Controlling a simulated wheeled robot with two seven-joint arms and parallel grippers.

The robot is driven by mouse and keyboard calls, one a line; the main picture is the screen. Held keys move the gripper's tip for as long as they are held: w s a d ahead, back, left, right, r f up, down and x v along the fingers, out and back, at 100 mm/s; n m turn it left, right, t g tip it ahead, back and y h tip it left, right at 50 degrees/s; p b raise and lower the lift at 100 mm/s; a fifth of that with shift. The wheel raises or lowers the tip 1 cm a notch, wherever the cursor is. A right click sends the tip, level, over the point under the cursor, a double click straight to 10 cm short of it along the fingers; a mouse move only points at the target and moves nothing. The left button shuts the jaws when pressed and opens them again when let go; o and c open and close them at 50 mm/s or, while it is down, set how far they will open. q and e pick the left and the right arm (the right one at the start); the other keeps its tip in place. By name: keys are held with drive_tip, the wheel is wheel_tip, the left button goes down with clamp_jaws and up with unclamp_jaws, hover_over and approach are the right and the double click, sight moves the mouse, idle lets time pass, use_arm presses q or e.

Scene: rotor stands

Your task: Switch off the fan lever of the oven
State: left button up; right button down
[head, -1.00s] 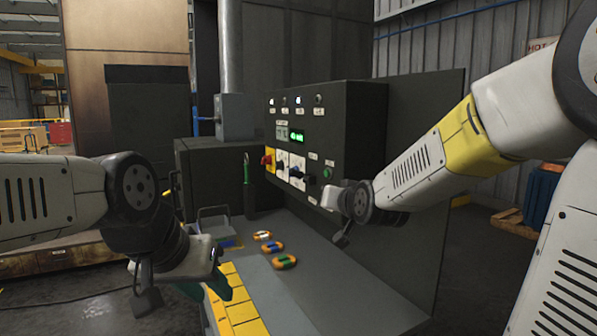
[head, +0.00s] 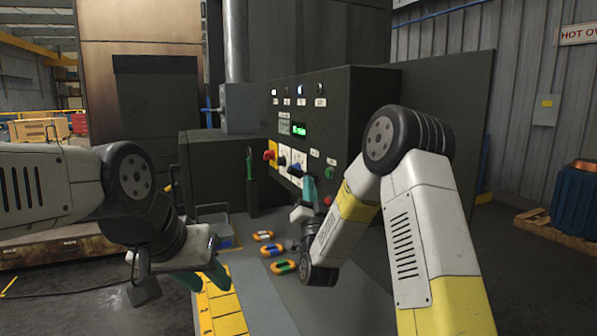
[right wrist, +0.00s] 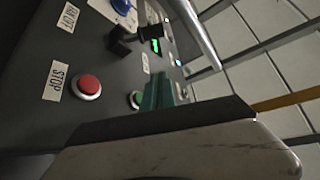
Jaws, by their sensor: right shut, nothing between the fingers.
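The oven's dark control panel (head: 345,105) carries a row of levers, and their labels are too small to read in the head view. A red lever on a yellow plate (head: 270,155) and a blue-handled lever (head: 295,170) show there. In the right wrist view a black lever (right wrist: 125,42) sticks out beside a blue one (right wrist: 122,5). My right gripper (head: 309,188), also in the right wrist view (right wrist: 158,90), is shut and empty just in front of the panel, below the black lever. My left gripper (head: 200,278) is open and empty at lower left.
A red STOP button (right wrist: 88,87) and a green button (right wrist: 135,98) sit close to my right fingers. A yellow strip (head: 222,310) lies near my left gripper.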

idle(0.3)
wheel_tip(320, 180, up, 6)
hover_over(300, 175)
drive_tip(key=s+d, duration=0.2)
drive_tip(key=shift+a+f, duration=0.4)
drive_tip(key=shift+f, duration=0.25)
drive_tip(key=shift+a+f, duration=0.35)
drive_tip(key=shift+f, duration=0.3)
drive_tip(key=shift+a+f, duration=0.4)
drive_tip(key=shift+f, duration=0.25)
drive_tip(key=shift+w+f+y, duration=0.1)
drive_tip(key=shift+w+y, duration=0.05)
drive_tip(key=shift+y, duration=0.15)
